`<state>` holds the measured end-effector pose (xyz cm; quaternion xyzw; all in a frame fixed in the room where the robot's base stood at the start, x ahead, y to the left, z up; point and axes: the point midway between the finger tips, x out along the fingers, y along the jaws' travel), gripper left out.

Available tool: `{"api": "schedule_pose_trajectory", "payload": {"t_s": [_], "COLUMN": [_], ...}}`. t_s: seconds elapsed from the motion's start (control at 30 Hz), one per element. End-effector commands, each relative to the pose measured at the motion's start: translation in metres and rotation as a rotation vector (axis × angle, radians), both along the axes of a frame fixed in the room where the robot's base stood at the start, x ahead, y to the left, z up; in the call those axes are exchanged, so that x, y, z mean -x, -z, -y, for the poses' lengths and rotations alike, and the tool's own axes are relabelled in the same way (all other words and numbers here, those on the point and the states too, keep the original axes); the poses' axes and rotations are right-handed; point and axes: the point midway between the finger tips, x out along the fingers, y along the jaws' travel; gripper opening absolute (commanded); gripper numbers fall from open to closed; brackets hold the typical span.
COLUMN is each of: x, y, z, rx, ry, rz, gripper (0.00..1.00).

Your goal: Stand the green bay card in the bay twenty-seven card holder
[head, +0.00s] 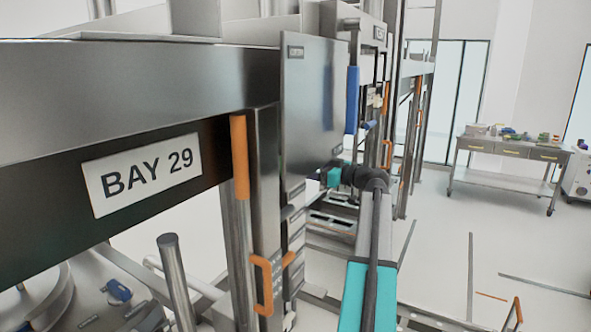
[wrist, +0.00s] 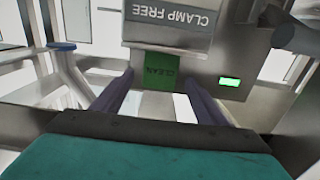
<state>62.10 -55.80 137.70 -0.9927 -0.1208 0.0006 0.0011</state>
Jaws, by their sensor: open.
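In the wrist view a green card (wrist: 161,72) with upside-down lettering that seems to read CLEAN shows at the edge of a steel plate (wrist: 168,33) marked CLAMP FREE. My gripper (wrist: 160,82) is open, with one dark finger on each side of the card. I see a gap between card and fingers, but cannot tell how far beyond the fingertips the card lies. In the head view my gripper (head: 328,177) is small and partly hidden by my own arm; the card does not show there. I cannot make out a holder marked twenty-seven.
A lit green indicator (wrist: 230,81) sits right of the card. In the head view a BAY 29 label (head: 142,174) is on a steel beam close at left, with orange handles (head: 240,157) nearby. A cart (head: 512,150) stands at back right; floor is open before it.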

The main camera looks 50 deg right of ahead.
Motion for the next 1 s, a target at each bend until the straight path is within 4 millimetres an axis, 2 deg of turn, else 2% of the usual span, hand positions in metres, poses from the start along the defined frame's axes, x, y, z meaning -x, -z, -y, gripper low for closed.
{"api": "schedule_pose_trajectory", "payload": {"t_s": [0.3,0.5,0.7,1.0], "x": [0.051,0.075,0.085,0.086], "y": [0.002,0.001,0.000,0.000], "z": [0.013,0.019,0.021,0.021], "rx": [0.001,0.001,0.000,0.000], "ry": [0.001,0.000,0.000,-0.001], "rz": [0.001,0.001,0.000,0.000], "gripper": [0.67,0.67,0.67,0.67]}}
